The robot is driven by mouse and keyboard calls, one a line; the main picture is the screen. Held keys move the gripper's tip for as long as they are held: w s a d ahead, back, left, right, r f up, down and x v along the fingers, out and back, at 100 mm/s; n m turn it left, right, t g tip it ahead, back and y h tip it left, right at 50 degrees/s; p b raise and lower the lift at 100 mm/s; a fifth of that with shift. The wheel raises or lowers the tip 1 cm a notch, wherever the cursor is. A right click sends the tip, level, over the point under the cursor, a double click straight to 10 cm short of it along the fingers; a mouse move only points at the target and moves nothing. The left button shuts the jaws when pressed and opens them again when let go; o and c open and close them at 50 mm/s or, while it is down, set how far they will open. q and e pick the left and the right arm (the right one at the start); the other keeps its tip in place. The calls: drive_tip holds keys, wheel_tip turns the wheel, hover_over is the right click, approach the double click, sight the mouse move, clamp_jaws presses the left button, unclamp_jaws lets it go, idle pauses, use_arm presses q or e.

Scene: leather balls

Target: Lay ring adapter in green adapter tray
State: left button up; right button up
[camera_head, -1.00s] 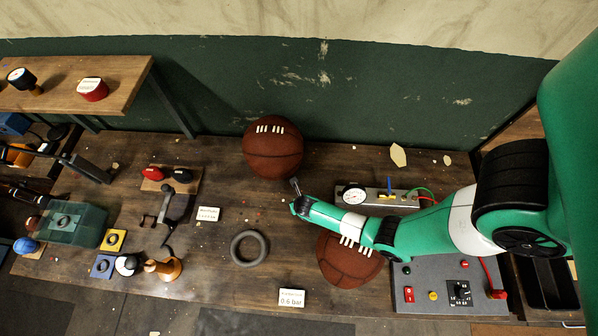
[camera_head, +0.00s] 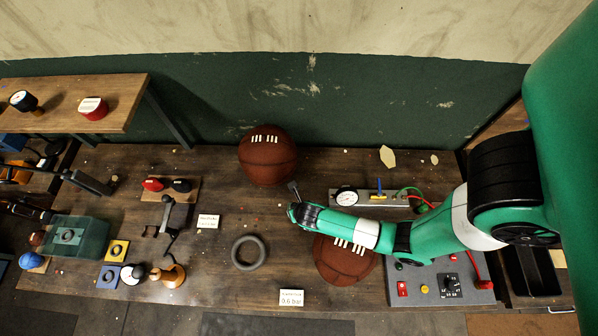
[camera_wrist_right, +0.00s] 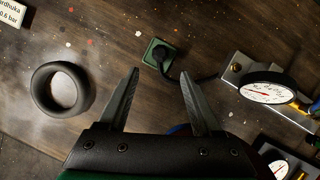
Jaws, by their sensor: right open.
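A green-sided translucent box (camera_head: 91,244) stands at the left of the bench in the head view; a grey square with a ring lies in or under it. Yellow (camera_head: 117,250) and blue (camera_head: 110,275) squares with dark rings lie beside it. I cannot tell which is the ring adapter. In the right wrist view a small green square block (camera_wrist_right: 152,50) with a black fitting lies beyond the fingertips. My right gripper (camera_head: 293,188) is open and empty (camera_wrist_right: 159,74), above the bench between the two balls. My left gripper is out of view.
A thick grey ring (camera_head: 249,252) lies on the bench, also in the wrist view (camera_wrist_right: 62,90). One ball (camera_head: 268,157) stands behind my gripper, another (camera_head: 343,262) under my right arm. A gauge panel (camera_head: 372,199) and control box (camera_head: 440,280) are at right.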

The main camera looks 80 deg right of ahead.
drive_tip(key=shift+s+a+r, duration=0.1)
drive_tip(key=shift+r, duration=0.25)
